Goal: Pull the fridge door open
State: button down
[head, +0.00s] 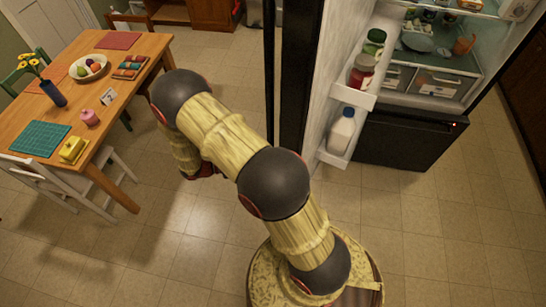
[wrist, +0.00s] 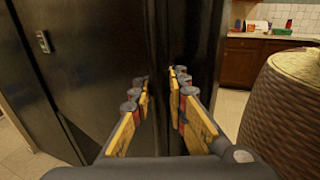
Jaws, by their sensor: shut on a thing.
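The black fridge door (head: 292,85) stands wide open in the head view, its pale inner side with door shelves facing right. The fridge interior (head: 445,60) shows at the upper right. In the wrist view, the door's dark outer face (wrist: 90,70) fills the left and middle. My gripper (wrist: 162,84) is shut on the dark upright door handle (wrist: 160,45), with a finger on each side of it. The exact contact is hard to make out, dark on dark. In the head view, my arm hides most of the gripper.
Door shelves hold a white bottle (head: 341,131) and jars (head: 361,72). A wooden dining table (head: 110,95) with dishes stands left, with a white chair (head: 65,185) at its near side. Tiled floor (head: 215,55) is clear between table and door.

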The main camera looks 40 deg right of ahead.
jog(key=shift+s+a+f, duration=0.15)
jog(key=shift+f, duration=0.05)
jog(key=c, duration=2.2)
grip_release()
jog(key=shift+o, duration=1.2)
jog(key=shift+a+r, duration=0.1)
jog(key=shift+a, duration=0.1)
jog(key=shift+o, duration=1.1)
jog(key=shift+d+r, duration=0.1)
jog(key=v, duration=1.2)
